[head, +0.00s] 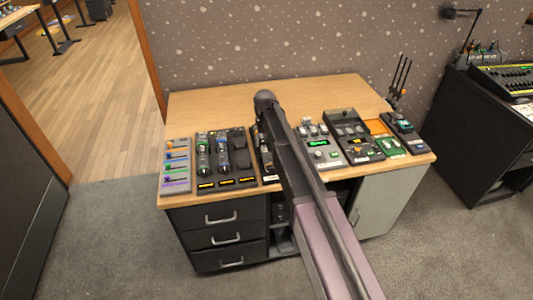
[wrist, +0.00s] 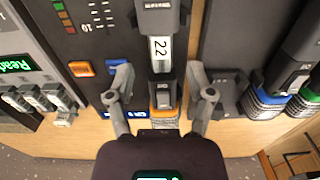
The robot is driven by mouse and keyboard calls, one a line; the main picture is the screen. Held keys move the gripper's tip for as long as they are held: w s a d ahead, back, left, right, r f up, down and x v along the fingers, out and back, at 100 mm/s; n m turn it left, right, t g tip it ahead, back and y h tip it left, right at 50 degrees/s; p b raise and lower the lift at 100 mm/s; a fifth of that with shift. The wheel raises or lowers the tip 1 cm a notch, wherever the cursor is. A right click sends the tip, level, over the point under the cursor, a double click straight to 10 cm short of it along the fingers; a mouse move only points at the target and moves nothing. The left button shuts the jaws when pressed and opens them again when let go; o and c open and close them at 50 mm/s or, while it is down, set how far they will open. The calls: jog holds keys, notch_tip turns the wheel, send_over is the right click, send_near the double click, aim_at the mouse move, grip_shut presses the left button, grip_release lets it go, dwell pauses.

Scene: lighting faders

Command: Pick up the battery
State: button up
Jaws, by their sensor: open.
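No object in view is clearly marked as the battery. In the wrist view, a narrow black unit with a white "22" label (wrist: 160,50) and an orange-banded lower end lies between the fingers of my gripper (wrist: 160,78). My gripper is open, one finger on each side of the unit, with gaps on both sides. Whether the fingertips are level with it or above it I cannot tell. In the head view my arm hides the gripper and most of that spot. A dark unit with a pale label (head: 265,157) shows just left of the arm.
A wooden desk (head: 210,105) carries a front row of fader panels and devices; its back half is bare. In the wrist view, a panel with a green display (wrist: 15,64) lies at left and dark units with blue and green bands (wrist: 262,98) at right, close to the fingers.

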aim_at(265, 149)
jog(key=shift+s+f+b, duration=0.1)
jog(key=shift+f+b, duration=1.2)
jog(key=shift+f, duration=0.35)
grip_shut()
